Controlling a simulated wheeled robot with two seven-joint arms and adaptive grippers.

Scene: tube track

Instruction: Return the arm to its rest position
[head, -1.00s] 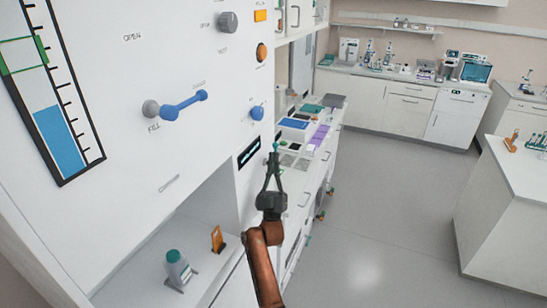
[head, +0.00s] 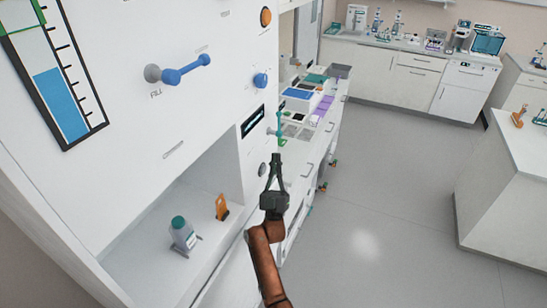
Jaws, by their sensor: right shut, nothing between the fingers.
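My right arm (head: 266,265) comes up from the bottom of the head view, orange-brown with a dark gripper. My right gripper (head: 276,158) is shut with nothing in it. In the picture its fingertips lie in front of the right edge of the white panel (head: 120,120), just below the small dark display (head: 253,121). I cannot tell the gap between them and the panel. My left gripper is out of the picture.
The panel carries a blue lever (head: 187,69) by FILL, a blue knob (head: 260,80) and a level gauge (head: 60,95). A recess below holds a grey bottle with a green cap (head: 181,232) and an orange holder (head: 222,207). Open floor (head: 390,190) lies right.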

